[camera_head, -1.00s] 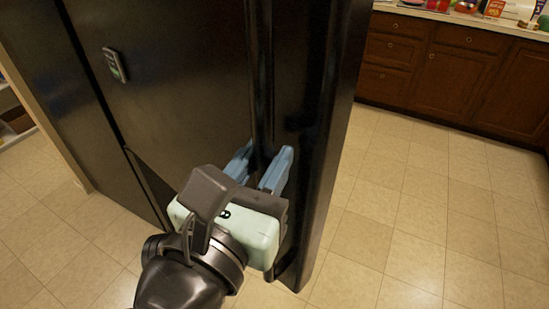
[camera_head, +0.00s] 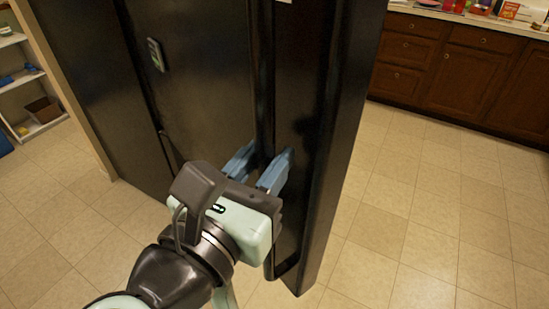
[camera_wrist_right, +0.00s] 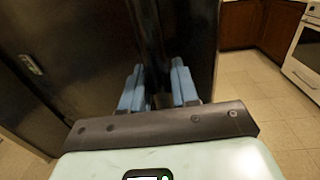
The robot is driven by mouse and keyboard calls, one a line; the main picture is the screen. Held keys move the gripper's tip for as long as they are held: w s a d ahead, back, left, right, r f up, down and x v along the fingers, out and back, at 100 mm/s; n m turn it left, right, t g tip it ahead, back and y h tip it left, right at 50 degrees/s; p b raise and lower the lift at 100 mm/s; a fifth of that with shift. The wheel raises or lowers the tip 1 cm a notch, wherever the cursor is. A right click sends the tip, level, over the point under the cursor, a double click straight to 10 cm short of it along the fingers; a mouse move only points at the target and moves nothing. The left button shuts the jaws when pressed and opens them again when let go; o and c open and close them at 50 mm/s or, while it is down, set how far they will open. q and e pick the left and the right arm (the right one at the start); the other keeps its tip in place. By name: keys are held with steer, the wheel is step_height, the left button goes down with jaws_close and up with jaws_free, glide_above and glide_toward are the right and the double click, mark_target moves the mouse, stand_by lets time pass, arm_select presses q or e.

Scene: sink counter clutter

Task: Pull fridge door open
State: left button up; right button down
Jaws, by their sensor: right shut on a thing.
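The black fridge (camera_head: 205,85) stands upright across the middle of the head view. A dark vertical handle (camera_head: 264,105) runs down its front. My right gripper (camera_head: 257,170) is shut on the handle, with one blue finger on each side of it. The wrist view also shows the two blue fingers (camera_wrist_right: 154,88) around the dark handle. The part between the fingertips is dark and hard to make out. How far the door stands open cannot be told clearly. My left gripper is not in view.
Brown wooden cabinets (camera_head: 460,75) with a cluttered counter stand at the back right. White shelves (camera_head: 38,95) show at the far left. The tiled floor (camera_head: 400,210) is clear on the right. A white oven (camera_wrist_right: 305,55) shows at the wrist view's right edge.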

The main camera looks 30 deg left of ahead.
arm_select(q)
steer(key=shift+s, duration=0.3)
arm_select(e)
steer(key=shift+s+a+r, duration=0.15)
steer(key=shift+s+a, duration=0.1)
steer(key=shift+s, duration=0.25)
steer(key=c, duration=1)
jaws_free()
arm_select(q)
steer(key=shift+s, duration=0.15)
arm_select(e)
steer(key=shift+w, duration=0.1)
